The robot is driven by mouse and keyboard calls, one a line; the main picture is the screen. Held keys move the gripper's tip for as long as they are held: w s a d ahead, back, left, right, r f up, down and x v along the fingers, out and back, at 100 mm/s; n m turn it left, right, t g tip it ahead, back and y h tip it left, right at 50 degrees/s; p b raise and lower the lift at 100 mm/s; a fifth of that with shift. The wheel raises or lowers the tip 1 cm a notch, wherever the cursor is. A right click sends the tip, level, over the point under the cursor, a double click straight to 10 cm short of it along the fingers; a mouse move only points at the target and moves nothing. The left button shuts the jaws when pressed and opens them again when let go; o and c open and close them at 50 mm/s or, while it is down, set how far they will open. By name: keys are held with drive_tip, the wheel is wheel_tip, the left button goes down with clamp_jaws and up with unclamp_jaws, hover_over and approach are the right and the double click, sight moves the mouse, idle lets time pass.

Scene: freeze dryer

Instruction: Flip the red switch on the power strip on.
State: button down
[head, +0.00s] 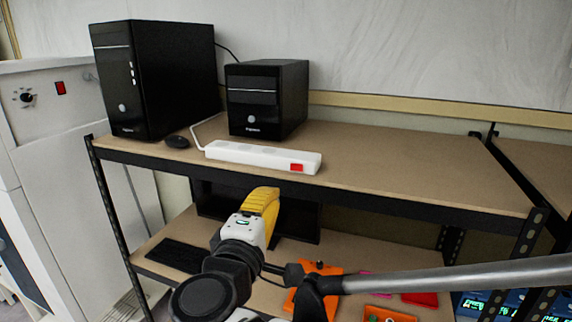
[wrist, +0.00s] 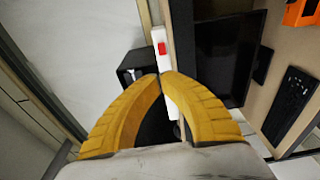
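The white power strip (head: 245,154) lies on the upper shelf near its front edge. Its red switch (head: 297,168) is at the strip's right end; whether it is on or off is too small to tell. In the wrist view, the strip (wrist: 158,31) and red switch (wrist: 162,48) show just beyond my fingertips. My gripper (head: 266,191) has yellow fingers and is in front of the shelf edge, below and left of the switch, apart from it. In the wrist view, the fingertips (wrist: 160,75) meet with nothing seen between them. The strip's middle is partly hidden by the fingers there.
Two black computers (head: 160,80) (head: 267,100) and a mouse (head: 177,141) stand behind and left of the strip. The upper shelf (head: 410,165) is clear to the right. Below are a keyboard (head: 175,256), a dark monitor (wrist: 222,55) and orange items (head: 318,268). A white cabinet (head: 40,140) is at left.

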sight(289, 163)
drive_tip(key=shift+w, duration=0.1)
drive_tip(key=p+x, duration=0.1)
drive_tip(key=x, duration=1.1)
drive_tip(key=shift+w+p, duration=0.35)
drive_tip(key=shift+w, duration=0.05)
drive_tip(key=shift+w+d+f, duration=0.1)
drive_tip(key=shift+w+d, duration=0.1)
drive_tip(key=shift+w, duration=0.4)
drive_tip(key=shift+w+f+b, duration=0.1)
drive_tip(key=shift+w+b, duration=0.3)
drive_tip(key=shift+b, duration=0.1)
drive_tip(key=shift+s, duration=0.1)
